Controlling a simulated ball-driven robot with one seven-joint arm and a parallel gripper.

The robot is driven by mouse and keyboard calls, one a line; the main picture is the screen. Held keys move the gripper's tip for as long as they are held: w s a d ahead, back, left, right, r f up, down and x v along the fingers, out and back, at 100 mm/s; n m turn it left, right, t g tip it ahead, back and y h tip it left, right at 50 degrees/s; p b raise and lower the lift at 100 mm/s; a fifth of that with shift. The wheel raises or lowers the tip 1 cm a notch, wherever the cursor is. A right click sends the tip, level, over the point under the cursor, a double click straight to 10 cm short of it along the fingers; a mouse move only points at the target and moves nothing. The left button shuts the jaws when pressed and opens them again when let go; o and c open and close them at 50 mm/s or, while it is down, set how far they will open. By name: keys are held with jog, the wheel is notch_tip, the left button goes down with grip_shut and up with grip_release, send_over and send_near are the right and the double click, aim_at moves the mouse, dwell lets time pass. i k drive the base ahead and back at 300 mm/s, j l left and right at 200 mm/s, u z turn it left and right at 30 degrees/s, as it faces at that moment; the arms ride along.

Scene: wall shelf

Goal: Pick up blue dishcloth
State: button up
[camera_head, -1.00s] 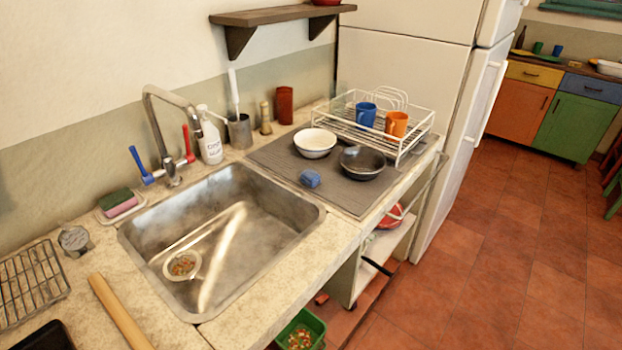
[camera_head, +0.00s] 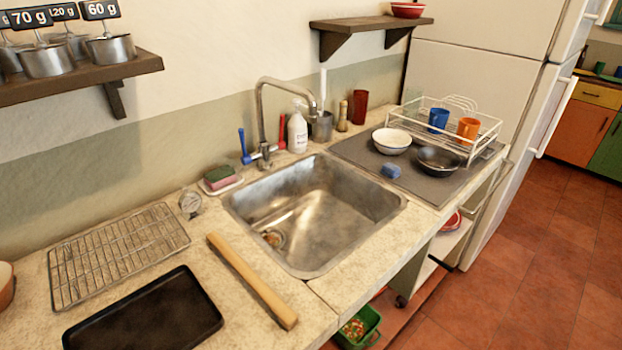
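A small blue cloth (camera_head: 391,171), bunched up, lies on the dark grey drying mat (camera_head: 363,157) to the right of the sink. It sits just in front of a white bowl (camera_head: 392,141) and to the left of a dark bowl (camera_head: 438,160). My gripper does not show in this view.
The metal sink (camera_head: 318,212) is empty but for its strainer. A tap (camera_head: 263,120) and a soap bottle (camera_head: 298,130) stand behind it. A dish rack (camera_head: 483,134) holds a blue mug (camera_head: 438,119) and an orange mug (camera_head: 467,129). A rolling pin (camera_head: 252,281) lies at the front.

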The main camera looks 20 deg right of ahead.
aim_at(391, 170)
jog(key=i+l+u, duration=0.15)
jog(key=l+u, duration=1.35)
jog(key=k+l, duration=0.05)
jog(key=l, duration=0.05)
